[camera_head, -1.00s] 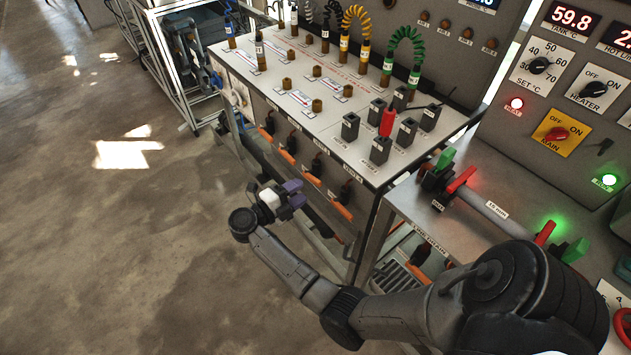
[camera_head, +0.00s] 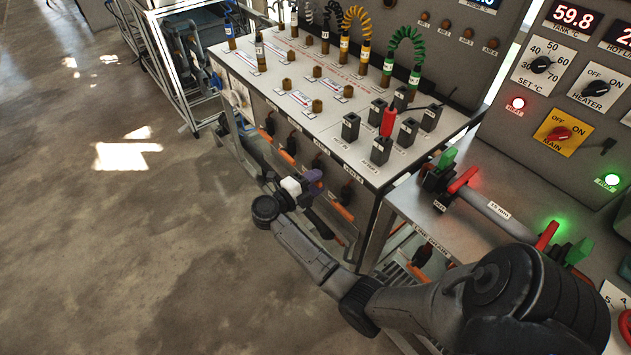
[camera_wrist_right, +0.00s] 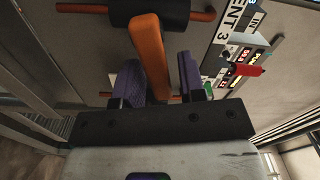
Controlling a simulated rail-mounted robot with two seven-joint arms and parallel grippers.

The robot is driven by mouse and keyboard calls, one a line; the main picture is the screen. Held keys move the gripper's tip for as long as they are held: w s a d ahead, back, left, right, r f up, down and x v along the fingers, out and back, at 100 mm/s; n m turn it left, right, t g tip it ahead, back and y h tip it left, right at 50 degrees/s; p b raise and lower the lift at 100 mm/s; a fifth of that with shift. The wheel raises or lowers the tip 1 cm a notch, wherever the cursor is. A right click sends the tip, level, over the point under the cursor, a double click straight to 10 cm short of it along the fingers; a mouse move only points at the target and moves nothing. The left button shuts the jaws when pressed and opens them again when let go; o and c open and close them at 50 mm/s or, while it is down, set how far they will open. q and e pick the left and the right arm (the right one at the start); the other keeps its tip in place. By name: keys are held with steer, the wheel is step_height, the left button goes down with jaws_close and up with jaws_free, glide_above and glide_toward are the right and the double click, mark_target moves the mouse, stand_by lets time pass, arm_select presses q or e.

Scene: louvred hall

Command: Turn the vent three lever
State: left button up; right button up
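The vent three lever is an orange bar (camera_wrist_right: 150,50) on a black hub (camera_wrist_right: 150,12) in the right wrist view, beside a label reading "ENT 3". My right gripper (camera_wrist_right: 160,82) has its two purple fingers apart, one on each side of the bar. The left finger looks very close to the bar; a gap shows on the right. I cannot tell whether either finger touches it. In the head view the right gripper (camera_head: 312,183) is at the front of the bench, below the vent three label, and hides most of that lever. My left gripper is not in view.
More orange levers sit along the bench front; the vent four lever (camera_head: 345,211) is just right of the gripper. The bench top (camera_head: 365,150) above holds black sockets and coloured hoses. A drain lever (camera_head: 422,255) is farther right. Open floor (camera_head: 150,240) lies to the left.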

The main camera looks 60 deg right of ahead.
jaws_close()
steer(key=shift+a+f+m+b, duration=0.1)
steer(key=shift+f+m+b, duration=0.45)
steer(key=shift+m+b, duration=0.15)
steer(key=shift+s+f+m+b, duration=0.15)
steer(key=shift+m+b, duration=0.3)
steer(key=shift+m, duration=0.45)
steer(key=shift+o, duration=0.9)
jaws_free()
